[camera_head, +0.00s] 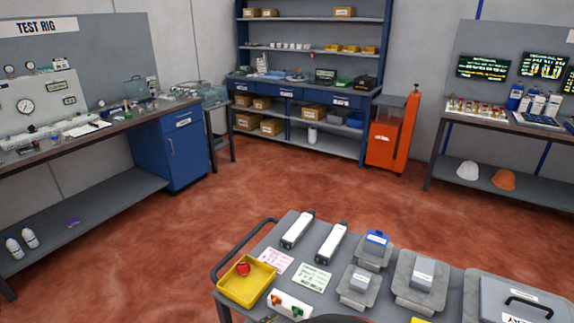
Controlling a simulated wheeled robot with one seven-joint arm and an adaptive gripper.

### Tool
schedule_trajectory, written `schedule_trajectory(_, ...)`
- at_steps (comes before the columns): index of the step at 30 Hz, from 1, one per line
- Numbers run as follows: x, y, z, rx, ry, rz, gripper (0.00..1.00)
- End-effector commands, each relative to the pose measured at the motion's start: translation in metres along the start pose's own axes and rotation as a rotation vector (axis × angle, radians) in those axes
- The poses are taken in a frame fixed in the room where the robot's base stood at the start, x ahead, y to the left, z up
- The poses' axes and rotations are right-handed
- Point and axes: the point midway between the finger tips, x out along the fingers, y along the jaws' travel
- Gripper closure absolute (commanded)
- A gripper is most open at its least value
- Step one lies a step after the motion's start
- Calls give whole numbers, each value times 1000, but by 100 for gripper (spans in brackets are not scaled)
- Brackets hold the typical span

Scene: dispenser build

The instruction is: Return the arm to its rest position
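A dark rounded shape cuts into the bottom edge of the head view, in front of the grey cart (392,246); it may be part of my arm, but too little shows to be sure. My gripper is not in view, so its opening and anything in it cannot be seen. On the cart are a yellow tray (262,281) with a red round item (242,268) in it, two white-and-black long units (298,230) (331,243), and several grey blocks on plates, one with a blue top (376,238).
Pink (276,261) and green (314,277) cards lie on the cart, with a grey case (518,302) at right. A test-rig bench (85,197) stands left, a blue shelf unit (305,88) and orange cabinet (388,140) behind, another bench (500,124) right. The red floor between is clear.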

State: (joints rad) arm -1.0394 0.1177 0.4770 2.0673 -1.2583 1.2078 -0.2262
Motion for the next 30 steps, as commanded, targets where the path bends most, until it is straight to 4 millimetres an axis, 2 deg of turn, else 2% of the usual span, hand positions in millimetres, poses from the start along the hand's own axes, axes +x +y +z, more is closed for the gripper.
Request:
schedule_trajectory(1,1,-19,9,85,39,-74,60)
schedule_trajectory(6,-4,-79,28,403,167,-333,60)
schedule_trajectory(12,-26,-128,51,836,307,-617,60)
schedule_trajectory(16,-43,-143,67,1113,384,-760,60)
schedule_trajectory(20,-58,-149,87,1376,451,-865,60)
schedule_trajectory(25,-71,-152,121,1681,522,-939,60)
schedule_trajectory(30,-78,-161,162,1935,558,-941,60)
